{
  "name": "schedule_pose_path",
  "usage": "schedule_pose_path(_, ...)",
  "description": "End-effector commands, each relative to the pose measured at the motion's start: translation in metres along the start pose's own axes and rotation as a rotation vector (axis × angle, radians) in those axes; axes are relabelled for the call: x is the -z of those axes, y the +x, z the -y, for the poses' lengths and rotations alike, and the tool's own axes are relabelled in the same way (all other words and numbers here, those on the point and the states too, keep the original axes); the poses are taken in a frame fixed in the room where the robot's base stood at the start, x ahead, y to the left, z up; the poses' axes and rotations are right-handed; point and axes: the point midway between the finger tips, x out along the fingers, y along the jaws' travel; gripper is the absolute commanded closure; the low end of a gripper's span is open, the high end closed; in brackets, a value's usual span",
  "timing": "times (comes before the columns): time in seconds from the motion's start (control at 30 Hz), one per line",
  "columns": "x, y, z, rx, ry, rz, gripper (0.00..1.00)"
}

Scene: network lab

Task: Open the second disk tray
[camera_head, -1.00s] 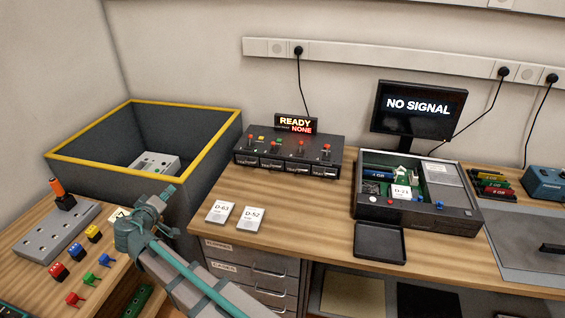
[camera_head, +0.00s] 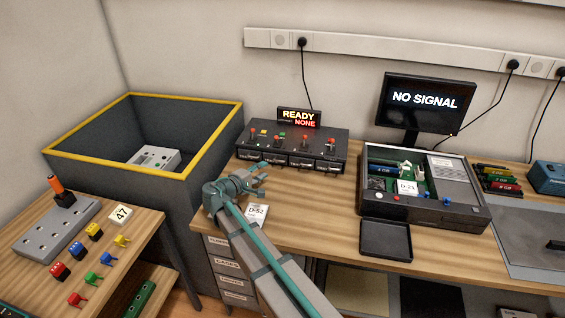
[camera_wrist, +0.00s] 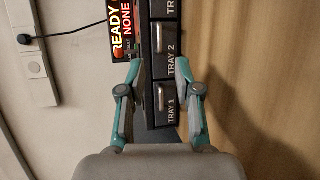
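The black disk unit (camera_head: 295,143) stands on the bench with a row of disk trays along its front. In the wrist view the unit appears turned sideways, and the labels TRAY 1 (camera_wrist: 171,110) and TRAY 2 (camera_wrist: 171,48) are readable. Tray 2 looks closed, with a light handle (camera_wrist: 160,38); tray 1 also has a handle (camera_wrist: 160,95). My gripper (camera_head: 265,178) is in front of the unit's left part, above the bench. In the wrist view my gripper (camera_wrist: 160,69) is open and empty, its fingertips apart near the border of trays 1 and 2; contact cannot be told.
A sign (camera_head: 299,118) behind the unit reads READY and NONE. A card marked D-52 (camera_head: 258,213) lies on the bench beside my arm. A deep yellow-rimmed bin (camera_head: 215,137) stands left. An open computer case (camera_head: 470,208) and black tray (camera_head: 386,250) are on the right.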

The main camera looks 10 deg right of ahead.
Motion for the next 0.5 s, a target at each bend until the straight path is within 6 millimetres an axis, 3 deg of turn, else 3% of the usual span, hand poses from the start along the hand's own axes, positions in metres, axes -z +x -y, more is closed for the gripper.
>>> schedule_pose_path(0.5, 0.002, 0.081, -0.002, 0.0, 0.002, -0.001, 0.67)
